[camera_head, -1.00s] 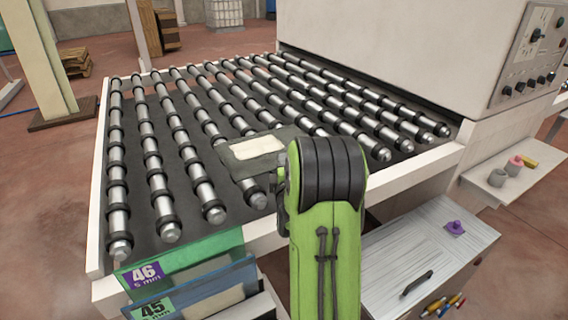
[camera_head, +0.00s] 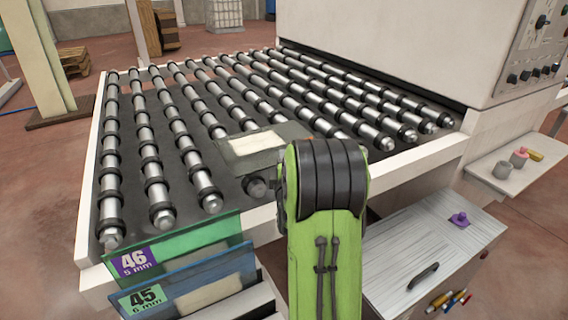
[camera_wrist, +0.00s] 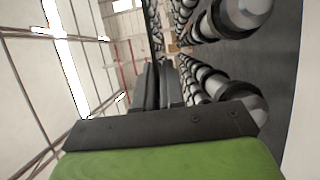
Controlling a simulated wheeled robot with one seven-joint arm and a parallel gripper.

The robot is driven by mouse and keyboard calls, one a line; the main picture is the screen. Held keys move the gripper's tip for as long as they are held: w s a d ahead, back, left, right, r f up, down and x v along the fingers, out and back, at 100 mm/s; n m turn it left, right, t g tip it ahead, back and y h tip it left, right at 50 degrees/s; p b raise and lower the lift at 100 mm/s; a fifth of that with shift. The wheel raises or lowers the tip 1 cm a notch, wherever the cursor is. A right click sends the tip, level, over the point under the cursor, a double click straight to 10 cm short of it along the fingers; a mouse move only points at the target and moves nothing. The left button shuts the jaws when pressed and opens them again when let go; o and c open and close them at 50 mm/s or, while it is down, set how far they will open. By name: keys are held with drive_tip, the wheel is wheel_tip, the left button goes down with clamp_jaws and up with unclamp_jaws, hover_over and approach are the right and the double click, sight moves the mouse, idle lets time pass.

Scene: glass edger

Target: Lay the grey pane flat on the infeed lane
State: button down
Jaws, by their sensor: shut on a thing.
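The grey pane (camera_head: 292,131) with a cream label shows in the head view over the near edge of the infeed lane's rollers (camera_head: 203,178). It looks close to flat; whether it touches the rollers I cannot tell. My gripper is mostly hidden behind my green arm link in the head view. In the wrist view my gripper (camera_wrist: 160,85) points along the rollers, its dark fingers shut on a thin dark edge, seemingly the pane (camera_wrist: 152,28) seen edge-on.
A rack below the lane's front left holds a green pane marked 46 (camera_head: 200,237) and a blue pane marked 45 (camera_head: 215,275). The white machine housing (camera_head: 400,45) stands behind the rollers. A cabinet (camera_head: 420,255) is at front right. The left rollers are clear.

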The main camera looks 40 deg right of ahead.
drive_tip(key=shift+f+b, duration=2.7)
drive_tip(key=shift+b, duration=0.5)
drive_tip(key=shift+f, duration=0.65)
drive_tip(key=c, duration=1.1)
unclamp_jaws()
drive_tip(key=shift+c, duration=0.2)
drive_tip(key=shift+f, duration=0.1)
drive_tip(key=shift+f, duration=0.25)
drive_tip(key=shift+a, duration=0.1)
